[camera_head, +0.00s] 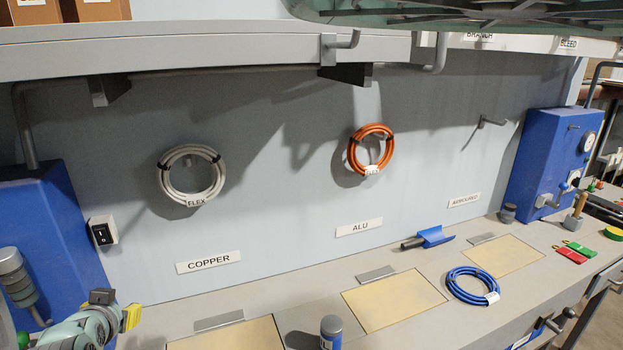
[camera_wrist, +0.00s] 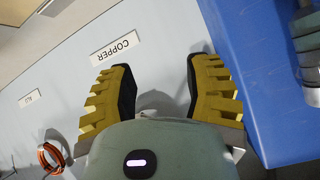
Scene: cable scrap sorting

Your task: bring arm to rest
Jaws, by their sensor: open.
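My gripper (camera_wrist: 158,92) is open and empty in the wrist view, with its yellow ridged fingers spread before the grey back panel. In the head view only part of my gripper and wrist (camera_head: 128,316) shows at the lower left, near the blue cabinet. A white cable coil (camera_head: 192,175) with a FLEX tag hangs above the COPPER label (camera_head: 208,262). An orange coil (camera_head: 371,151) hangs above the ALU label (camera_head: 359,228); it also shows in the wrist view (camera_wrist: 52,157). A blue coil (camera_head: 470,285) lies on the bench at the right.
A bare hook (camera_head: 489,122) sits above the ARMOURED label (camera_head: 464,200). A blue cabinet (camera_head: 55,235) stands at the left, another (camera_head: 550,165) at the right. A blue scoop (camera_head: 432,237), a spray can (camera_head: 331,330) and red and green items (camera_head: 575,250) are on the bench.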

